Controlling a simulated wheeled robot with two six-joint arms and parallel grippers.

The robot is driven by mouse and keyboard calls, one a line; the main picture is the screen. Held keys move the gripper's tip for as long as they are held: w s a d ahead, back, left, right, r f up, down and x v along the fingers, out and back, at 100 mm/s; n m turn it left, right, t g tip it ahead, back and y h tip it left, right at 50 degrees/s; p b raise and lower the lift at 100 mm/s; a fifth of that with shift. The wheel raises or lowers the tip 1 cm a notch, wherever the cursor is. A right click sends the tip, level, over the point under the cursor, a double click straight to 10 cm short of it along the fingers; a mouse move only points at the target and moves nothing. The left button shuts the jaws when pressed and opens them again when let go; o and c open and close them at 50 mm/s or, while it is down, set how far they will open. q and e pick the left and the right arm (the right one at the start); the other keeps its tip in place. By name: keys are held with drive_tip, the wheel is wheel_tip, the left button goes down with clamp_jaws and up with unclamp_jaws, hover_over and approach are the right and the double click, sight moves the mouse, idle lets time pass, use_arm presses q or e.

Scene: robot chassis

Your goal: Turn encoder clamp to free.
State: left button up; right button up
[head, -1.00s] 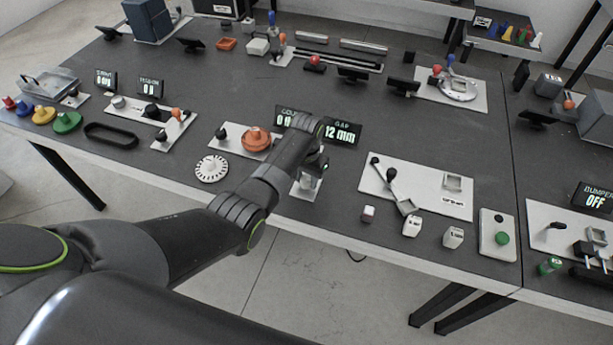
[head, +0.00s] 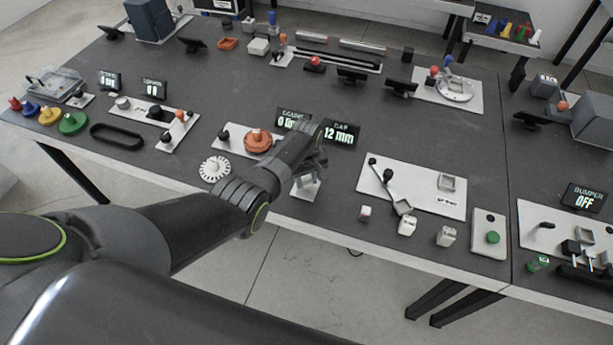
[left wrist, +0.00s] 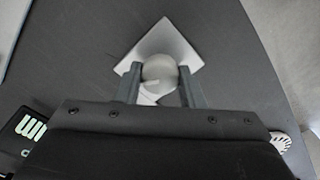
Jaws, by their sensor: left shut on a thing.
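A round grey knob (left wrist: 158,68) stands on a small pale square plate (left wrist: 177,42) in the left wrist view. It seems to be the encoder clamp, but no label shows. My left gripper (left wrist: 160,84) has one finger on each side of the knob and is shut on it. In the head view the plate (head: 305,188) lies near the table's front edge, and my left gripper (head: 316,166) is above it, partly hidden by my arm. A white slotted disc (head: 213,169) lies to its left. My right gripper is in neither view.
A count display (head: 293,120) and a gap display reading 12 mm (head: 341,132) stand just behind my gripper. An orange disc (head: 258,141) on a plate is close at left. A white lever plate (head: 425,188) is at right, with bare table between.

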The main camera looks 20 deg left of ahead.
sight(307, 180)
use_arm(q)
drive_tip(key=n, duration=0.3)
drive_tip(key=shift+w+p, duration=0.1)
drive_tip(key=shift+p, duration=0.25)
drive_tip(key=shift+n, duration=1.7)
drive_tip(key=o, duration=1)
drive_tip(key=shift+r, duration=0.1)
drive_tip(key=shift+r+p, duration=0.3)
drive_tip(key=shift+p, duration=0.1)
wheel_tip(307, 180, up, 6)
drive_tip(key=shift+f+p, duration=0.15)
drive_tip(key=shift+p, duration=0.65)
wheel_tip(307, 180, up, 11)
drive_tip(key=shift+b, duration=0.35)
